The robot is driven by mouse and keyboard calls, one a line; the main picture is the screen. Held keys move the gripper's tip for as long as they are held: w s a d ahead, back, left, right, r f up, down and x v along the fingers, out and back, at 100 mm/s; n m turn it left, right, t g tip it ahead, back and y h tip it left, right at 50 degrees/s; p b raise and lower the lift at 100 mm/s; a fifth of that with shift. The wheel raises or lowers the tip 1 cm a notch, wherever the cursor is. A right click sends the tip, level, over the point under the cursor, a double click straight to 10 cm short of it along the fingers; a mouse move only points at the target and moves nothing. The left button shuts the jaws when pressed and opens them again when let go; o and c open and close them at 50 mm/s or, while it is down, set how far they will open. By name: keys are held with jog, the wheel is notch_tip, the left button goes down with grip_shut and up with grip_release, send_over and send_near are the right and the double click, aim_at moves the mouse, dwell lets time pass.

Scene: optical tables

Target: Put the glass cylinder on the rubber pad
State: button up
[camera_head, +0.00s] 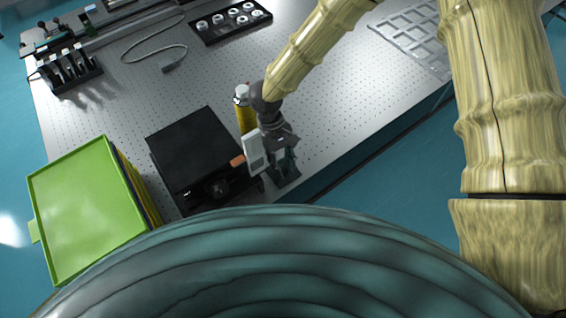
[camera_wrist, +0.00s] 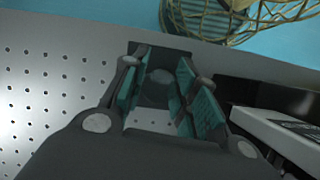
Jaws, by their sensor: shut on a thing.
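My gripper (camera_head: 284,160) is low over the near edge of the optical table. In the wrist view its teal-padded fingers (camera_wrist: 168,95) are shut on the glass cylinder (camera_wrist: 158,90), which shows as a dark, see-through round shape between them. The rubber pad, a dark flat rectangle (camera_wrist: 160,51), lies beneath and just beyond the fingers. In the head view the pad (camera_head: 285,178) is partly hidden by my gripper. The cylinder is hard to make out in the head view. I cannot tell whether its base touches the pad.
Close left of my gripper stand a white handheld device (camera_head: 254,152), a yellow bottle (camera_head: 246,118) and a black box (camera_head: 195,150). A green bin (camera_head: 85,205) is farther left. A black rack (camera_head: 70,70), a ring tray (camera_head: 230,22) and a grey grid tray (camera_head: 418,38) lie farther back.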

jog(key=o, duration=1.1)
jog(key=shift+f, duration=0.1)
jog(key=shift+c, duration=0.2)
jog(key=b+v, duration=0.2)
jog(key=v, duration=1)
jog(key=shift+b, duration=0.35)
